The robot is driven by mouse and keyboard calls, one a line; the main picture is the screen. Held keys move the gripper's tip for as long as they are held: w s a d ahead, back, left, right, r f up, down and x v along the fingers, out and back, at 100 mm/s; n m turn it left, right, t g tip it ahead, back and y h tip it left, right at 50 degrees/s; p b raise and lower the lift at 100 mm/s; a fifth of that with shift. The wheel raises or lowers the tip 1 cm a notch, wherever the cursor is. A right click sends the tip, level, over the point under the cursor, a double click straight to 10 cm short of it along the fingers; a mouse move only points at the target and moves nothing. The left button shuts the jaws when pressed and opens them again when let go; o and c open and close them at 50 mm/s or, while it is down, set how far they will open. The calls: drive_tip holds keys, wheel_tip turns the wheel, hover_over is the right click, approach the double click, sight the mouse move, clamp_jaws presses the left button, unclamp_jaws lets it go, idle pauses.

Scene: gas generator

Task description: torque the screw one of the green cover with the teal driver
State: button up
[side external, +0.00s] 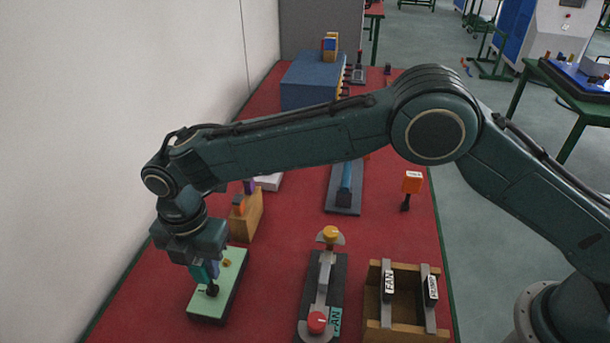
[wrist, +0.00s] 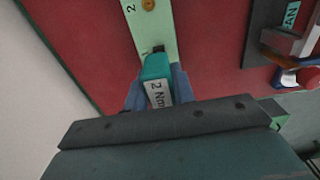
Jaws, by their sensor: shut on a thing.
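The green cover (side external: 230,278) is a pale green block lying on the red bench top at the lower left of the side view. It also shows in the wrist view (wrist: 159,27), with a brass screw (wrist: 148,5) near a printed "2". My gripper (side external: 207,268) points down over the cover. It is shut on the teal driver (wrist: 155,68), which has a "2 Nm" label. The driver's dark lower end (side external: 212,289) is at the cover's surface. Whether it sits on a screw is hidden. Another brass spot (side external: 226,262) shows on the cover.
A wooden holder (side external: 246,216) stands just behind the cover. To the right are a grey fixture with a red knob (side external: 317,322) and a wooden rack (side external: 372,303) with labelled parts. The wall is close on the left.

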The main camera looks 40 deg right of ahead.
drive_tip(key=shift+m, duration=1.5)
drive_tip(key=shift+m, duration=0.3)
drive_tip(key=shift+m, duration=2.7)
